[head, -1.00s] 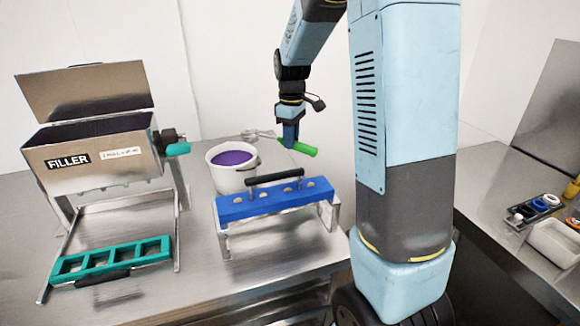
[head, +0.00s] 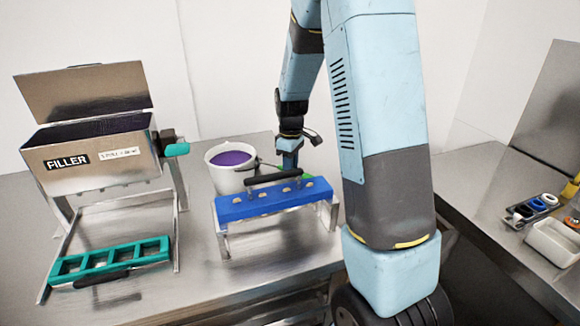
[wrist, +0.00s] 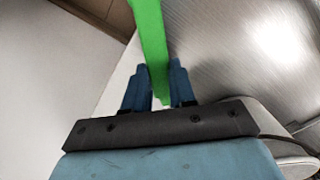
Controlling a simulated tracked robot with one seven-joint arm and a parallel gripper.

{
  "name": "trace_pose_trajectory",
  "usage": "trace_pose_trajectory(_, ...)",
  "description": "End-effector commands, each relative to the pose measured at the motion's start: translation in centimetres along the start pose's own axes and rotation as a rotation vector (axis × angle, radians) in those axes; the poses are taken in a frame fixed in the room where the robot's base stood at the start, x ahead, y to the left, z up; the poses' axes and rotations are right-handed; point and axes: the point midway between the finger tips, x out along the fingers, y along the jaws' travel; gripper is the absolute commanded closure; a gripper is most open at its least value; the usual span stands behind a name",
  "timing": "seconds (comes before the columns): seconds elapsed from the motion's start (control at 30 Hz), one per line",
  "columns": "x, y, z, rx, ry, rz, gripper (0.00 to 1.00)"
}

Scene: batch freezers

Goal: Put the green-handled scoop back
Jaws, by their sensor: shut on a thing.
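The green-handled scoop shows its green handle (wrist: 150,40) in the wrist view, between the two blue fingers of my gripper (wrist: 156,88). My gripper is shut on that handle. In the head view my gripper (head: 290,155) is low behind the blue mould rack, to the right of the white bucket. Only a small piece of the green handle (head: 306,173) shows there. The scoop's bowl is hidden in both views.
A white bucket (head: 222,180) with purple mix stands left of my gripper. A blue bar with a black handle (head: 235,209) rests on a metal stand in front. The filler (head: 95,165) and a teal tray (head: 70,264) are at left. A right-hand counter holds small containers (head: 555,245).

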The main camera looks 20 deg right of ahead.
Motion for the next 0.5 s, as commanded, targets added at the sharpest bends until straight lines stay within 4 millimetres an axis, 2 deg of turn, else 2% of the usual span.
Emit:
trace_pose_trajectory(0.13, 0.12, 0.0, 0.0, 0.0, 0.0, 0.0, 1.0)
trace_pose_trajectory(0.17, 0.12, -0.01, -0.01, 0.0, 0.0, 0.0, 0.73)
trace_pose_trajectory(0.4, 0.09, -0.01, -0.03, 0.0, 0.0, 0.0, 0.5)
trace_pose_trajectory(0.5, 0.09, -0.02, -0.04, -0.001, 0.0, 0.0, 0.5)
